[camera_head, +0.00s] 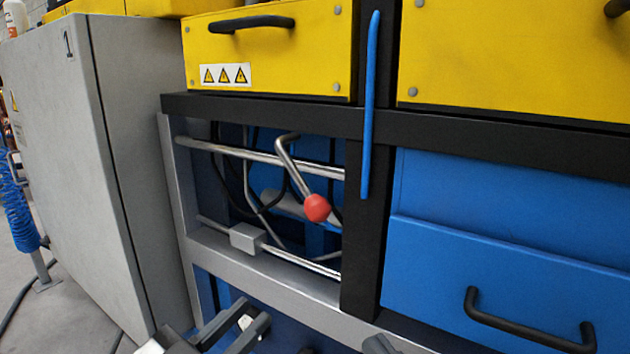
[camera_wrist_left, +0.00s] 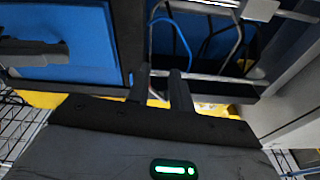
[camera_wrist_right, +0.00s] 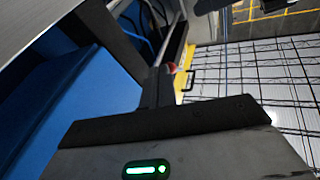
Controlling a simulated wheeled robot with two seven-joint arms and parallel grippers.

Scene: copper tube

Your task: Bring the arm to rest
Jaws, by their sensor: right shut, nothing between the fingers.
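My left gripper (camera_head: 240,322) is low in the head view, in front of the grey frame's lower rail. Its two dark fingers (camera_wrist_left: 162,88) stand apart in the left wrist view with nothing between them. My right gripper (camera_wrist_right: 157,85) has its fingers together and empty in the right wrist view. In the head view only a dark tip at the bottom edge may belong to it. A bent metal lever with a red ball (camera_head: 316,208) hangs in the open bay. The red ball (camera_wrist_right: 172,68) also shows just beyond the right fingertips; I cannot tell the distance.
The bay holds metal rods (camera_head: 262,153), dark cables and a grey block (camera_head: 246,237). A blue drawer (camera_head: 510,270) with a black handle is at right. Yellow drawers (camera_head: 270,55) are above. A grey cabinet (camera_head: 75,170) stands at left, with open floor beside it.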

